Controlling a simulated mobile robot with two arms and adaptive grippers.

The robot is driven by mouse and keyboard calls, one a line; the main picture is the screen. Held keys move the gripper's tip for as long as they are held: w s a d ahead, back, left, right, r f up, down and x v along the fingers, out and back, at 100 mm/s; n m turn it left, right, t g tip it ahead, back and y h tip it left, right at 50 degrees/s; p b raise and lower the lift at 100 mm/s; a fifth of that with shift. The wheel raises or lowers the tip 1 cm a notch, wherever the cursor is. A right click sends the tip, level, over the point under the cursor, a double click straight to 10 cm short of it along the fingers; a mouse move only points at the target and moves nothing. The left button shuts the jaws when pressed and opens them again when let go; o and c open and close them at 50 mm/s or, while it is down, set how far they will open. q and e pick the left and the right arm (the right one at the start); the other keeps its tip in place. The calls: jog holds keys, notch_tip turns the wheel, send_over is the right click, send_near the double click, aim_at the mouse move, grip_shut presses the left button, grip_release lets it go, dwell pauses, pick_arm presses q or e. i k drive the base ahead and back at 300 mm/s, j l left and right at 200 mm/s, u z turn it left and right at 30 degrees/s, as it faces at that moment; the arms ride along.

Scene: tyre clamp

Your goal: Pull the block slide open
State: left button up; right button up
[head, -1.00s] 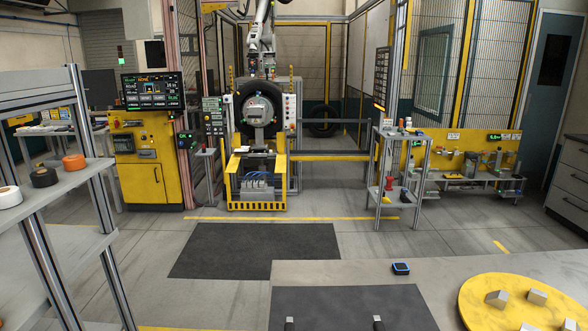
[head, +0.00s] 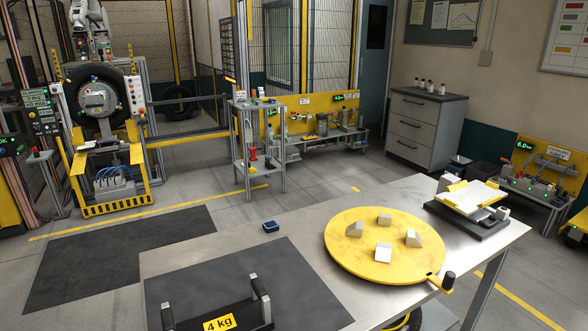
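I cannot tell for certain which thing is the block slide. A round yellow plate (head: 352,259) lies on the workbench, with several grey metal blocks (head: 383,253) standing on it. A crank-like handle with a black knob (head: 448,281) sticks out at its right front edge. Behind it on the right, a black base (head: 464,222) carries a tilted pale plate (head: 474,197) with yellow edge pieces. The tyre clamp machine (head: 115,165) with a black tyre stands far off at the left. Neither of my grippers is in view.
The grey workbench (head: 215,252) fills the front. On it are a dark mat (head: 290,275), a black handled piece labelled 4 kg (head: 220,323) and a small blue device (head: 270,226). A shelf stand (head: 258,140) and a drawer cabinet (head: 424,130) stand behind. Floor between bench and machine is clear.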

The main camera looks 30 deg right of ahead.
aim_at(478, 217)
jog(key=z, duration=2.1)
jog(key=i+l+u, duration=0.2)
jog(key=i+l, duration=0.1)
jog(key=i, duration=0.05)
